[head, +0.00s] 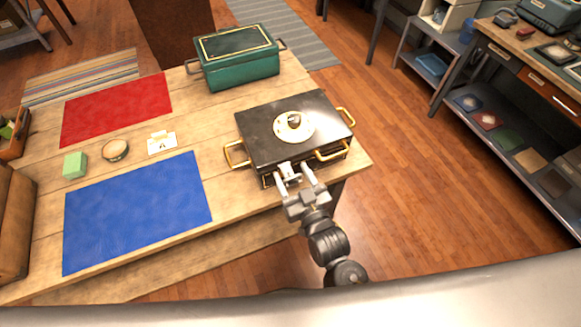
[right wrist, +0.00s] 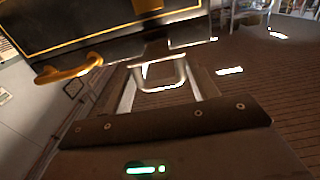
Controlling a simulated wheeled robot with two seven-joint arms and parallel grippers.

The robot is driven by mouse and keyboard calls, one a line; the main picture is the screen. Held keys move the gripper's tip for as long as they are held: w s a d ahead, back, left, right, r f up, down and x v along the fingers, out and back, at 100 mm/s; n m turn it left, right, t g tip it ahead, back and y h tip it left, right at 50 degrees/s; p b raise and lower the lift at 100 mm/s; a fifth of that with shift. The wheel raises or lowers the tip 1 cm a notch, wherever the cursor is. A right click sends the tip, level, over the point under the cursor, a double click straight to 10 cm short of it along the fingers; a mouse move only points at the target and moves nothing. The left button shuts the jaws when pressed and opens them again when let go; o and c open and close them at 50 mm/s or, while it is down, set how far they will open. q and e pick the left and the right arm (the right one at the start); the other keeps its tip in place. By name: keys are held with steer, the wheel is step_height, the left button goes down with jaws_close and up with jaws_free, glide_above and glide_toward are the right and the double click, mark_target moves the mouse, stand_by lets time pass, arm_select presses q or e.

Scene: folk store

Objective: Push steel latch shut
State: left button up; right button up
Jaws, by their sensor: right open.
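A black case (head: 262,150) with brass handles sits near the right end of the wooden table. The steel latch (head: 287,169) is on its near side, small and partly hidden by my fingers. In the right wrist view the latch (right wrist: 162,88) shows as a bright loop below the dark case (right wrist: 90,22). My right gripper (head: 294,178) is open, with one finger on each side of the latch. Its fingers also flank the loop in the right wrist view (right wrist: 163,72). I cannot tell whether they touch it. My left gripper is not in view.
A brass handle (head: 332,152) is close to the right of my gripper. A green box (head: 240,65) stands behind. A blue mat (head: 137,213) and red mat (head: 117,108) lie left.

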steer(key=shift+x, duration=0.95)
steer(key=c, duration=1.1)
steer(key=shift+f+b, duration=0.3)
steer(key=shift+b, duration=0.2)
steer(key=shift+c, duration=0.2)
steer(key=f+t+b, duration=0.1)
steer(key=t+b, duration=0.1)
steer(key=b, duration=0.2)
steer(key=t+y+b, duration=0.1)
steer(key=t+b, duration=0.1)
steer(key=b, duration=0.2)
steer(key=f+t+y+b, duration=0.1)
steer(key=t+b, duration=0.1)
steer(key=b, duration=0.3)
steer(key=shift+s+d+f, duration=0.15)
steer(key=shift+s+f, duration=0.15)
steer(key=shift+b, duration=0.35)
steer(key=shift+r+t+b, duration=0.1)
steer(key=shift+t+b, duration=0.2)
